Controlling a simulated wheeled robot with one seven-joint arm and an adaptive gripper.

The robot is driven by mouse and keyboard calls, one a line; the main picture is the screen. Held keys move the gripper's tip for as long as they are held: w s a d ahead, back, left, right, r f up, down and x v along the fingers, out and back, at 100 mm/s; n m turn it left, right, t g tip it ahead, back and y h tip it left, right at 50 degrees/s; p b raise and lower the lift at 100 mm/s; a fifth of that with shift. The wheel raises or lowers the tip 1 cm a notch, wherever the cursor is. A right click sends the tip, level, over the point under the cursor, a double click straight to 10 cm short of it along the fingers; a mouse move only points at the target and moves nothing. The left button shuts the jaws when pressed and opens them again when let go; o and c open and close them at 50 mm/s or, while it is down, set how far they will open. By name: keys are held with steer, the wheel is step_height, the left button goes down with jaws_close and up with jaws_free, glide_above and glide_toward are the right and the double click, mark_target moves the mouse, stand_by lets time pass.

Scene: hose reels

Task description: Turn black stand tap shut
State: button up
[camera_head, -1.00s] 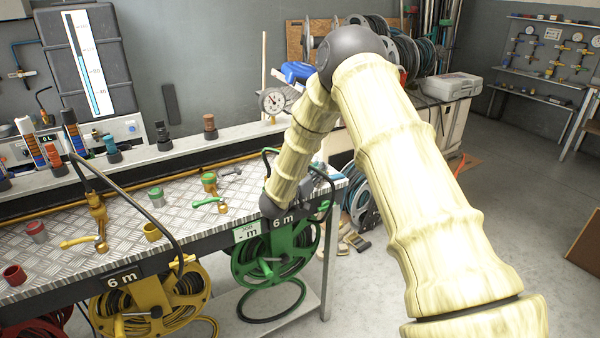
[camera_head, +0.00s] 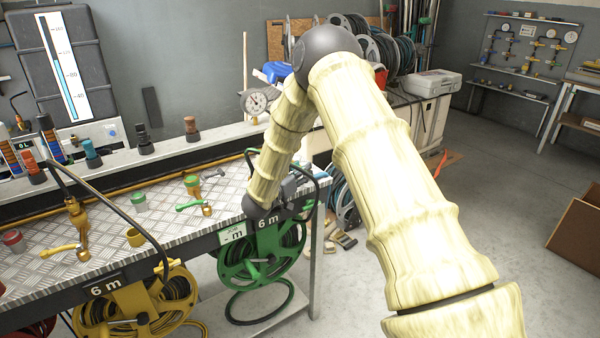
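I cannot make out a black stand tap for certain; my arm covers part of the bench's right end. A green-levered brass tap (camera_head: 207,210) lies left of my arm, its green lever (camera_head: 189,206) pointing left. A yellow-levered brass tap (camera_head: 82,254) stands further left, with its lever (camera_head: 58,250) also pointing left. My pale arm reaches down to the bench edge above the green reel. Dark grey parts (camera_head: 289,188) show just right of my wrist, likely my gripper (camera_head: 289,188), mostly hidden; its fingers cannot be made out.
A green hose reel (camera_head: 262,262) and a yellow hose reel (camera_head: 140,308) hang under the bench. A round gauge (camera_head: 254,102) stands behind my arm. Several couplings, including a black one (camera_head: 144,140), stand on the back ledge. Floor at right is clear up to a brown box (camera_head: 578,235).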

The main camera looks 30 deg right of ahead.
steer(key=v, duration=1.2)
steer(key=shift+w, duration=0.1)
